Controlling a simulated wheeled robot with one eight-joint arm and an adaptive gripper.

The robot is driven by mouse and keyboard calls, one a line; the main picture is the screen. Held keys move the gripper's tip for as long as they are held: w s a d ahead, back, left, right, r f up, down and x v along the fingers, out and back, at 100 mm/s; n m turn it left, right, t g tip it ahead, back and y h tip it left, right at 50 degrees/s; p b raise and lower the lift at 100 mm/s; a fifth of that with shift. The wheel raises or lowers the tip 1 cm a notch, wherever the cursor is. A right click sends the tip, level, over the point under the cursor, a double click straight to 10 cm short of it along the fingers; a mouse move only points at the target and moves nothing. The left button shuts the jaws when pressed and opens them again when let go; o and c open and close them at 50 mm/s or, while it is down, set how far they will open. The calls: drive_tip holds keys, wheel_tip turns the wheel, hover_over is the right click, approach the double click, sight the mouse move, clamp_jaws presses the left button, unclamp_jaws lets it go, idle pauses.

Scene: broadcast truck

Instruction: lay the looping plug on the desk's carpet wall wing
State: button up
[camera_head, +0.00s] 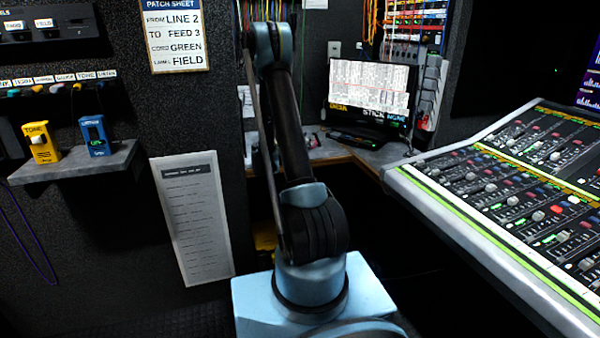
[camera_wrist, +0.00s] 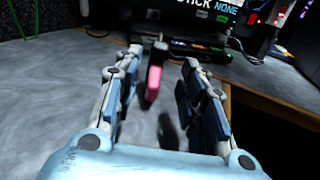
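A pink plug-like piece with a dark upper end (camera_wrist: 153,80) shows between and just beyond my fingers in the wrist view. I cannot tell whether it is the looping plug, or whether it touches the desk. My gripper (camera_wrist: 164,62) is open, with a clear gap on the piece's right side. A dark shadow lies on the desk below and right of it. The grey desk top (camera_wrist: 50,100) spreads under my gripper; its wing by the carpet wall (camera_head: 326,150) shows in the head view. There my arm hides the gripper and the pink piece.
A screen (camera_head: 368,88) and a dark keyboard-like device (camera_head: 355,138) stand at the back of the desk. The desk's wooden edge (camera_wrist: 265,98) runs along the right in the wrist view. A mixing console (camera_head: 510,190) fills the right. Bare desk lies left of my gripper.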

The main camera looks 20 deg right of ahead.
drive_tip(key=s+a+r+m+g+y, duration=0.1)
drive_tip(key=s+r+m+y, duration=0.2)
drive_tip(key=s, duration=0.4)
drive_tip(key=s+a+r+m+g+y, duration=0.1)
drive_tip(key=s+a+r+m+y, duration=0.1)
drive_tip(key=s+m, duration=0.45)
drive_tip(key=s+a+r+m+g+y, duration=0.1)
drive_tip(key=s+r+m+y, duration=0.15)
drive_tip(key=s, duration=0.55)
drive_tip(key=s+a+f+m+y, duration=0.2)
drive_tip(key=s+a, duration=0.3)
drive_tip(key=s, duration=0.4)
drive_tip(key=s+a+f+m+g+y, duration=0.1)
drive_tip(key=s+a+f+m+y, duration=0.2)
drive_tip(key=s, duration=0.6)
drive_tip(key=s+a+f+m+g+y, duration=0.1)
drive_tip(key=s+a+m, duration=0.4)
drive_tip(key=s, duration=0.5)
drive_tip(key=a+f+y, duration=0.1)
drive_tip(key=a+y, duration=0.1)
drive_tip(key=shift+a+f, duration=0.2)
drive_tip(key=shift+a, duration=0.1)
drive_tip(key=shift+s+y, duration=0.15)
drive_tip(key=shift+y, duration=0.1)
drive_tip(key=shift+c, duration=0.6)
